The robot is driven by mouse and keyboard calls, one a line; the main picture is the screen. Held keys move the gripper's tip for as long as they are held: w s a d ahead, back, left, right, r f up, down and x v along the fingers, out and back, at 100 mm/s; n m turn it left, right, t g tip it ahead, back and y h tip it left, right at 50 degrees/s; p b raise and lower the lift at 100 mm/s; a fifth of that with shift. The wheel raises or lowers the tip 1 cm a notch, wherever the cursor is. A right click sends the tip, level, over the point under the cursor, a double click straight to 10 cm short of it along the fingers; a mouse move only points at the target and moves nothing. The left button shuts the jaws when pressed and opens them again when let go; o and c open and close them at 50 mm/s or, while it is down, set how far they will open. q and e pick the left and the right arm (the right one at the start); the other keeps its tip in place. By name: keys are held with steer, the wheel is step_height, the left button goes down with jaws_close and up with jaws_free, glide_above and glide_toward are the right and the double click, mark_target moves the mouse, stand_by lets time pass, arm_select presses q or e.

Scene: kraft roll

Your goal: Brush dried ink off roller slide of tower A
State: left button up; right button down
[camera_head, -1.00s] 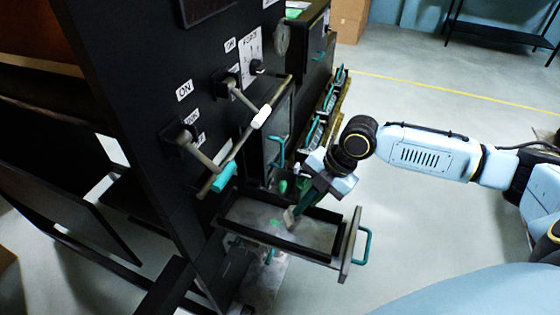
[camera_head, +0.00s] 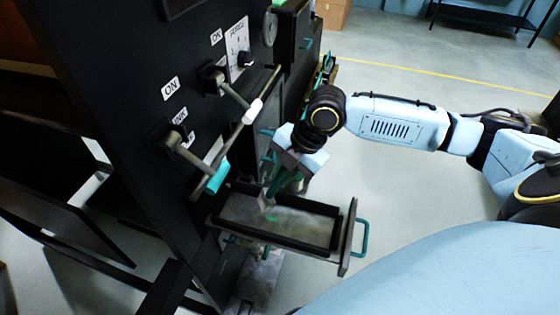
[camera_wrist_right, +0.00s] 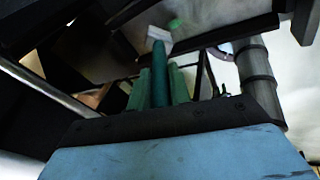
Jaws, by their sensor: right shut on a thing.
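The roller slide (camera_head: 335,222) is a dark-framed, drawer-like tray pulled out of the black tower (camera_head: 120,90), with a grey floor and a teal pull handle (camera_head: 362,238). A small green patch (camera_head: 271,218) marks its floor; it also shows in the wrist view (camera_wrist_right: 176,23). My right gripper (camera_head: 280,182) is shut on a brush with a teal handle (camera_wrist_right: 158,75). The brush's pale bristle end (camera_wrist_right: 159,38) points down at the tray, close to the green patch. I cannot tell whether the bristles touch the floor. My left gripper is out of view.
Further slides with teal handles (camera_head: 325,70) stand behind. The floor right of the slide is clear.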

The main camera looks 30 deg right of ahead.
steer(key=shift+w+r, duration=0.1)
steer(key=shift+r, duration=2.2)
steer(key=shift+f, duration=0.1)
